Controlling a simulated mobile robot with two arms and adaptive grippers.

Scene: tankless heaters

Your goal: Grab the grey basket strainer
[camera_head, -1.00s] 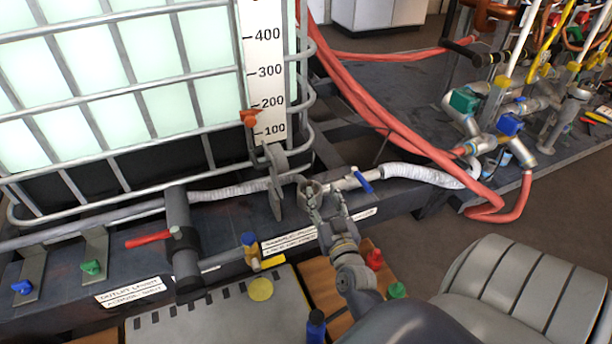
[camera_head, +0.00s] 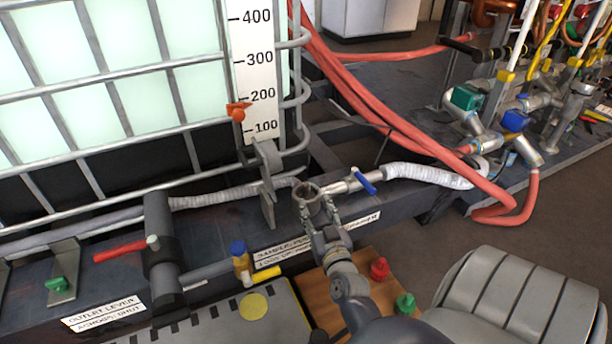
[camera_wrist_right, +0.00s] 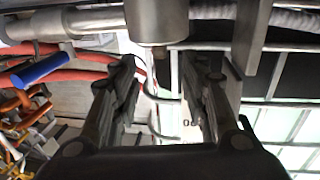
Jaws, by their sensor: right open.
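The grey basket strainer appears to be the short metal cylinder (camera_head: 307,189) in the pipe line on the dark bench, between the flat grey bracket and the blue-handled valve. It also shows at the top centre of the right wrist view (camera_wrist_right: 157,18). My right gripper (camera_head: 318,207) is open at the near side of this cylinder, with its two fingers spread. In the right wrist view the open fingers (camera_wrist_right: 160,75) point toward the cylinder's lower end, and nothing is visibly held between them. Whether a finger touches it cannot be told. My left gripper is not in view.
A blue-handled valve (camera_head: 364,182) sits just right of the cylinder, and an upright grey bracket (camera_head: 267,205) stands left. The caged tank (camera_head: 110,80) rises behind. Red hoses (camera_head: 400,130) run at the right. A blue-capped brass fitting (camera_head: 241,262) stands front left.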

